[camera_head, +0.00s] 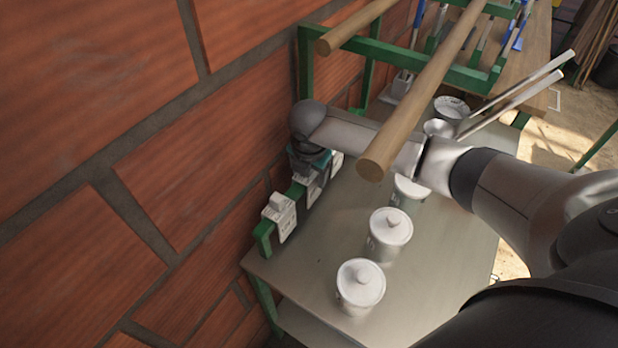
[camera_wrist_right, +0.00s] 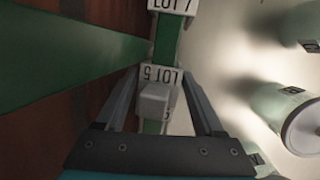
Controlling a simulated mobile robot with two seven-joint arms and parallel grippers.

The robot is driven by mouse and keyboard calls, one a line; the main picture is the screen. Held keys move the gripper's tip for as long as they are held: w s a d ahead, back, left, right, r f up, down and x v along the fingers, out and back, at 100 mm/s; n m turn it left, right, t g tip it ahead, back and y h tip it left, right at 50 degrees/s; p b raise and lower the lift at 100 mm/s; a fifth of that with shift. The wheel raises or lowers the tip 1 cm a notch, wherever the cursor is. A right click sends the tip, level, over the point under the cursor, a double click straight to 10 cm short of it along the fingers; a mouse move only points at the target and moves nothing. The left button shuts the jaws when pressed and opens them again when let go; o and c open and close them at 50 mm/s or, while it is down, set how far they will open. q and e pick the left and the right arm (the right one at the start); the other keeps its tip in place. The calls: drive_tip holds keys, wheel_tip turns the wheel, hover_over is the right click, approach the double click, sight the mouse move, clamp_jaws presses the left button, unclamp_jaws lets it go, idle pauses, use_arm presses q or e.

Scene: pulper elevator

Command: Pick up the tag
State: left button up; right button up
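Several white tags hang on a green rail along the brick wall. In the head view one tag (camera_head: 279,217) is at the near end, and another (camera_head: 313,185) is just below my right gripper (camera_head: 311,163). In the wrist view a tag marked LOT 5 (camera_wrist_right: 161,75), its lettering upside down, with a grey-white block on it, lies between the two fingers of my right gripper (camera_wrist_right: 160,82). The fingers are apart, one on each side. Whether they touch it is unclear. A tag marked LOT 7 (camera_wrist_right: 172,5) is at the top edge. My left gripper is out of view.
White lidded canisters (camera_head: 361,284) stand on the table (camera_head: 425,290) right of the rail (camera_head: 264,238); they also show in the wrist view (camera_wrist_right: 285,112). Wooden poles (camera_head: 425,95) on a green frame (camera_head: 305,65) pass above my right arm. The brick wall (camera_head: 200,150) is close on the left.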

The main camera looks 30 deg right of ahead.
drive_tip(key=c, duration=1)
clamp_jaws()
drive_tip(key=shift+r, duration=0.15)
